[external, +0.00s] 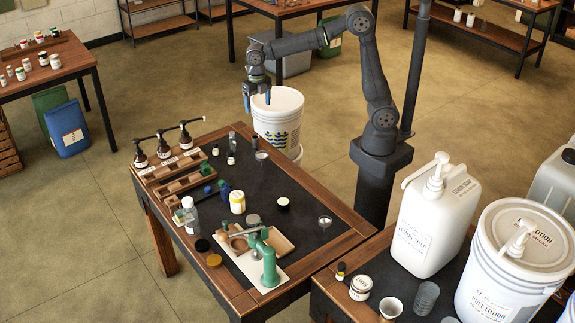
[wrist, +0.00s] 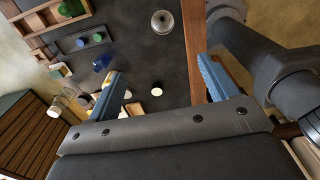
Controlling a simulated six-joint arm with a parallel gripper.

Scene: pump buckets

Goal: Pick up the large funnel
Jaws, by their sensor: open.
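A grey, rounded funnel-like thing (external: 261,156) stands on the dark tabletop near the far edge. In the wrist view what looks like the same thing (wrist: 162,20) is a shiny grey dome with a small top, which I take to be the large funnel. A smaller clear cup or funnel (external: 325,222) stands near the right edge. My gripper (external: 256,100) hangs well above the table's far end, apart from everything there. In the wrist view its two blue fingers (wrist: 161,72) are spread with nothing between them, and the dome lies beyond them.
A wooden rack (external: 183,184) and dark pump bottles (external: 163,150) line the left side. A white bucket (external: 278,118) stands behind the table near my gripper.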

